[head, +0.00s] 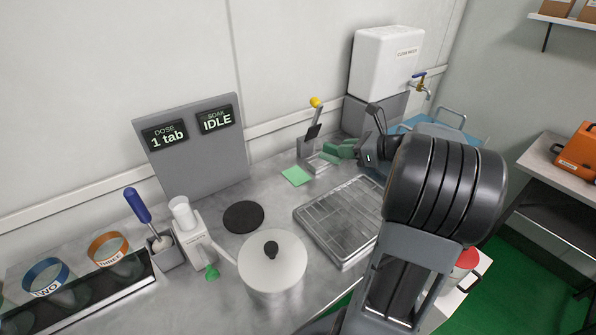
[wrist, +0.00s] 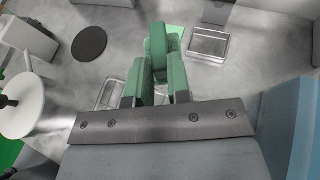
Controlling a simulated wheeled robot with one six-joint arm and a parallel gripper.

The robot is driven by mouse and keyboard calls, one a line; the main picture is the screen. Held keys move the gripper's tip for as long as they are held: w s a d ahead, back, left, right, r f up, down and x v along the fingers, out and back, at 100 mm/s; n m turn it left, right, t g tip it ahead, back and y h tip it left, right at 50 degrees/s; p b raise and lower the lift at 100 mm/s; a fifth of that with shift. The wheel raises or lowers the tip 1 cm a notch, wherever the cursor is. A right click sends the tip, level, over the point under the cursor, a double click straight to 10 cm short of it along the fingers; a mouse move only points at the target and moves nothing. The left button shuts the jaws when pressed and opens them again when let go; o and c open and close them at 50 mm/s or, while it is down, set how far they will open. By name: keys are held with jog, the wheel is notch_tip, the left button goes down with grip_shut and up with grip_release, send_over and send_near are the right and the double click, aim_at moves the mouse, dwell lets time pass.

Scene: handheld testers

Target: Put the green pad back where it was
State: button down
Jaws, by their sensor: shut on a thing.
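My gripper (head: 358,151) is shut on a dark green pad (head: 341,149), held above the counter beside a grey lever stand with a yellow knob (head: 311,152). In the wrist view the pad (wrist: 158,42) stands upright between the two green-faced fingers (wrist: 160,85). Its lower part is hidden between them. A flat light green square (head: 297,176) lies on the counter in front of the stand. In the wrist view the square is mostly hidden behind the pad.
A ridged metal tray (head: 345,218) lies in front of the stand. A lidded white pot (head: 272,262) and a black disc (head: 243,217) are to its left. A white water tank (head: 386,62) stands behind. A display panel (head: 190,140) reads "1 tab" and "IDLE". Some counter around the square is clear.

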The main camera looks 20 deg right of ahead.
aim_at(323, 151)
jog(key=b+x, duration=0.1)
jog(key=x, duration=0.6)
jog(key=shift+w+a+f, duration=0.1)
jog(key=shift+a+f, duration=0.1)
jog(key=shift+f, duration=0.1)
jog(key=w+f, duration=0.1)
jog(key=w+a+f+b, duration=0.1)
jog(key=f, duration=0.1)
jog(key=w+a+f, duration=0.1)
jog(key=w+f, duration=0.1)
jog(key=shift+a, duration=0.2)
jog(key=shift+w+a+f+b, duration=0.15)
jog(key=shift+w+f+b, duration=0.05)
jog(key=shift+f+b, duration=0.15)
jog(key=shift+w+a+f+b, duration=0.15)
jog(key=shift+f+b, duration=0.4)
jog(key=shift+f, duration=1.1)
jog(key=shift+f, duration=0.2)
jog(key=c, duration=1.1)
grip_release()
